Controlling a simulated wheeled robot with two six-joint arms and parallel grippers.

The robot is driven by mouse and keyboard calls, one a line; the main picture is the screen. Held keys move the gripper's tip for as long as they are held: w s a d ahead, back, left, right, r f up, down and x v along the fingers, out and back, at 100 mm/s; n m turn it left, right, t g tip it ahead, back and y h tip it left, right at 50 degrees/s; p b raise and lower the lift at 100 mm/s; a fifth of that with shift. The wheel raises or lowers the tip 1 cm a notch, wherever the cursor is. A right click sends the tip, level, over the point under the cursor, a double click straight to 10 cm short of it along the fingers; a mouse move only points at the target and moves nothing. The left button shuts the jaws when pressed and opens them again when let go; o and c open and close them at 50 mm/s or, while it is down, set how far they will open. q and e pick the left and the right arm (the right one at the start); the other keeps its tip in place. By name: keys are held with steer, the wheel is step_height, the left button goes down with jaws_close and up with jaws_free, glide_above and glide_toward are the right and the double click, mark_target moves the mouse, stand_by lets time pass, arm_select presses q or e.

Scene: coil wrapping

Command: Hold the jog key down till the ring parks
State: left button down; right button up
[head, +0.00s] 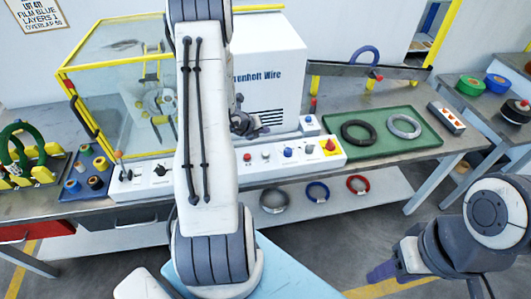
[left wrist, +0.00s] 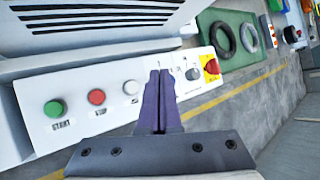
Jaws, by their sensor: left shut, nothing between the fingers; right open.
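The white control panel (head: 215,172) runs along the bench front, with a red button (head: 247,157), a pale button (head: 265,154) and a blue button (head: 287,152). I cannot read which is the jog key. My left gripper (head: 262,130) is mostly hidden behind its arm in the head view. In the left wrist view its shut, empty purple fingers (left wrist: 160,75) stand over the panel, between the pale button (left wrist: 130,88) and a dark knob (left wrist: 193,74); contact cannot be told. The ring (head: 160,100) is partly visible inside the yellow-framed enclosure. My right gripper (head: 382,272) is open, low right.
A red stop button (head: 328,145) on yellow ends the panel. A small white box (head: 310,125) with a blue button stands behind it. A green tray (head: 425,138) holds a black and a grey coil. The green START button (left wrist: 54,108) is left of the fingers.

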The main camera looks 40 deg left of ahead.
arm_select(q)
steer(key=shift+f, duration=0.1)
steer(key=b, duration=0.6)
glide_above(264, 156)
step_height(264, 156, down, 8)
steer(key=shift+r, duration=0.15)
steer(key=shift+f+b, duration=0.35)
steer(key=shift+f, duration=0.1)
steer(key=shift+f, duration=0.1)
stand_by(1.2)
steer(key=shift+f+b, duration=0.35)
steer(key=shift+b, duration=0.2)
steer(key=shift+f+b, duration=0.5)
steer(key=shift+b, duration=0.1)
stand_by(0.4)
stand_by(0.6)
steer(key=shift+r+p, duration=0.65)
steer(key=shift+r, duration=0.3)
steer(key=shift+r, duration=0.1)
